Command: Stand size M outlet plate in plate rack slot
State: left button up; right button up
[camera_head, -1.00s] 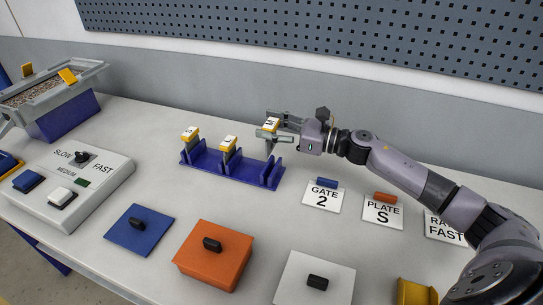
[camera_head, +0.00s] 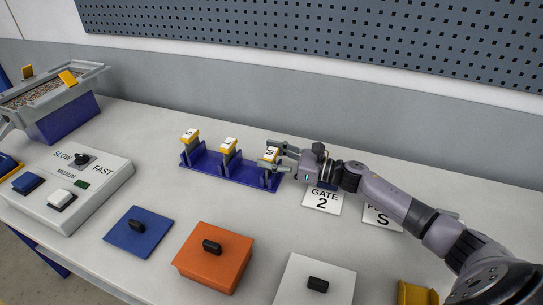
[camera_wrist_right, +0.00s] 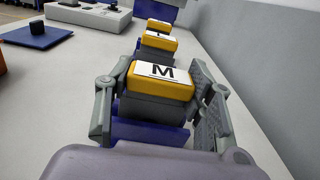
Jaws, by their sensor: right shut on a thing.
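The size M outlet plate (camera_wrist_right: 160,85) has a yellow top with a white M label and a grey body. My right gripper (camera_head: 279,158) is shut on it, with one finger on each side, as the right wrist view shows. In the head view the M plate (camera_head: 271,154) is upright at the right end of the blue plate rack (camera_head: 222,174). Its lower part is between the rack's end walls; whether it touches the slot bottom is hidden. Two other yellow-topped plates (camera_head: 229,145) (camera_head: 190,136) stand in the rack's left and middle slots. My left gripper is out of view.
In front lie a blue block (camera_head: 138,240), an orange block (camera_head: 205,265) and a white block (camera_head: 300,285), each with a black handle. A speed control box (camera_head: 100,180) stands left. A GATE 2 card (camera_head: 322,203) lies beneath my right arm.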

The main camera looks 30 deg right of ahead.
jog(key=o, duration=1.2)
jog(key=shift+c, duration=0.2)
jog(key=shift+r, duration=0.15)
jog(key=v, duration=1.2)
